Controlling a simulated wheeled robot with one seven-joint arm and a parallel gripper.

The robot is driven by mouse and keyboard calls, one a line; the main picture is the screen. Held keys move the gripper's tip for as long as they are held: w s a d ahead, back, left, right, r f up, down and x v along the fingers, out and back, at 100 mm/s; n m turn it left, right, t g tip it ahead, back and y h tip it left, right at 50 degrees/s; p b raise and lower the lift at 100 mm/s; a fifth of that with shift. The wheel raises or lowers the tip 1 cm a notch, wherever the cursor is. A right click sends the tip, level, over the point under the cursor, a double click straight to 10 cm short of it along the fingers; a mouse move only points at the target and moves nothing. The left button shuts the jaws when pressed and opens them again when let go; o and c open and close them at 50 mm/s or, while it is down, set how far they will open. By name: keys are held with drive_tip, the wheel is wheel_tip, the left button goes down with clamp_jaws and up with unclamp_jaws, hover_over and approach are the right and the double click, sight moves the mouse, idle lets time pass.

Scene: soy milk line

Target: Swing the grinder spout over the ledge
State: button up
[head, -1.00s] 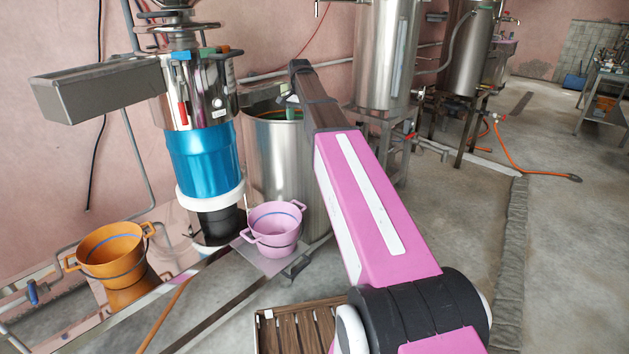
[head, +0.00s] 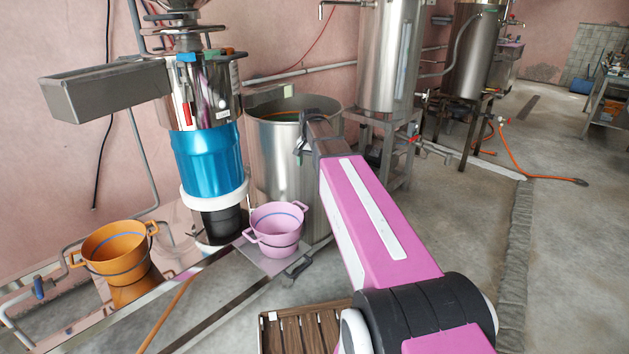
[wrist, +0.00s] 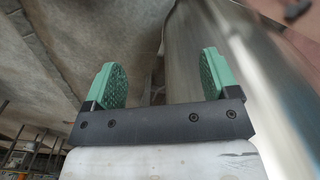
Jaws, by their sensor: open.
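The grinder (head: 205,150), with a steel top and blue body, stands at left in the head view. Its grey box-shaped spout (head: 108,92) points left and reaches out over the area above the orange bucket. The pale tiled ledge (head: 185,262) runs low at left, under the orange bucket. My gripper (wrist: 162,82) is open, with two green pads apart and nothing between them. In the head view the arm's end is beside the large steel drum (head: 285,170), right of the grinder and well apart from the spout. The fingers are hard to make out there.
The orange bucket (head: 116,250) stands at lower left, and a pink bucket (head: 276,232) stands by the grinder's base. The steel drum's curved wall (wrist: 225,75) is close on the right in the wrist view. A wooden crate (head: 300,328) lies in front.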

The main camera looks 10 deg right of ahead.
drive_tip(key=s+f+n, duration=0.1)
drive_tip(key=s+f, duration=0.3)
drive_tip(key=f, duration=0.1)
drive_tip(key=shift+d, duration=0.15)
drive_tip(key=shift+s, duration=0.1)
